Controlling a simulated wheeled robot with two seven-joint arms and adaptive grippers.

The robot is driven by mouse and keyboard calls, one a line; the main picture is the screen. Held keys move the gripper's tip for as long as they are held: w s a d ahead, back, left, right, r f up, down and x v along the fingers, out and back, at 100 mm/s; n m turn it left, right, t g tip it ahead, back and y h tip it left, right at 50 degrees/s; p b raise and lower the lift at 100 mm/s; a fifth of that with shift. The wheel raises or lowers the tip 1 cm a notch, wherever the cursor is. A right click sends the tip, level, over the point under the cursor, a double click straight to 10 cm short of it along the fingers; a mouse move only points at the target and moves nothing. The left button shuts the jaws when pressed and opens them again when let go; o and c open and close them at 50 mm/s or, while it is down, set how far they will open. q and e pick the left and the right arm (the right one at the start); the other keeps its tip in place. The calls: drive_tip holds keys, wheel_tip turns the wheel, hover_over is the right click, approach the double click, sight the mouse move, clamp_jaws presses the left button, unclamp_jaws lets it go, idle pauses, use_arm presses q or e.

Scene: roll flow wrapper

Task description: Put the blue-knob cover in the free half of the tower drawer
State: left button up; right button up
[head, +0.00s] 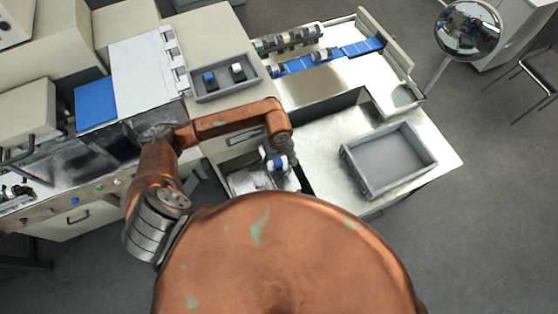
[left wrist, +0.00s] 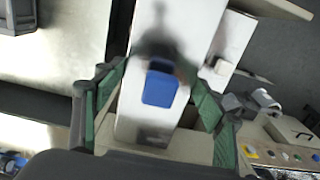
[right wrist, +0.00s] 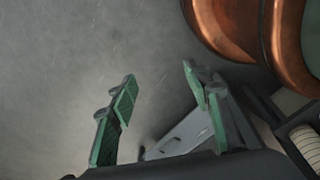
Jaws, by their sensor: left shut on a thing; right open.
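My left gripper (head: 277,153) is low over the open tower drawer (head: 250,182). In the left wrist view my left gripper (left wrist: 155,72) has its green-padded fingers on both sides of the pale blue-knob cover (left wrist: 138,122) and is shut on it. The blue knob (left wrist: 160,87) sits between the fingers and also shows in the head view (head: 279,162). Whether the cover touches the drawer floor is unclear. My right gripper (right wrist: 160,78) is open and empty above grey floor.
A grey tray (head: 226,90) with a blue-capped and a white-capped piece stands on the tower top. An empty grey crate (head: 388,160) stands on the right bench. A blue belt (head: 330,57) lies behind. My own copper body hides the near area.

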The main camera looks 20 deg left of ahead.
use_arm(q)
wheel_tip(320, 180, down, 6)
drive_tip(key=shift+r+b, duration=0.15)
drive_tip(key=shift+b, duration=0.95)
wheel_tip(320, 180, down, 10)
drive_tip(key=b, duration=0.9)
drive_tip(key=shift+r+b, duration=0.15)
drive_tip(key=shift+b, duration=0.2)
use_arm(e)
wheel_tip(320, 180, down, 12)
drive_tip(key=s, duration=0.2)
drive_tip(key=shift+f, duration=0.2)
use_arm(q)
drive_tip(key=shift+w+f+b, duration=0.1)
drive_tip(key=shift+f+b, duration=0.9)
use_arm(e)
drive_tip(key=shift+s+f, duration=0.15)
drive_tip(key=shift+f, duration=0.35)
drive_tip(key=shift+s+f, duration=0.15)
drive_tip(key=shift+f, duration=0.35)
use_arm(q)
drive_tip(key=o, duration=2.1)
drive_tip(key=shift+o, duration=0.2)
wheel_tip(320, 180, up, 12)
drive_tip(key=shift+r, duration=0.1)
use_arm(e)
drive_tip(key=shift+w, duration=0.1)
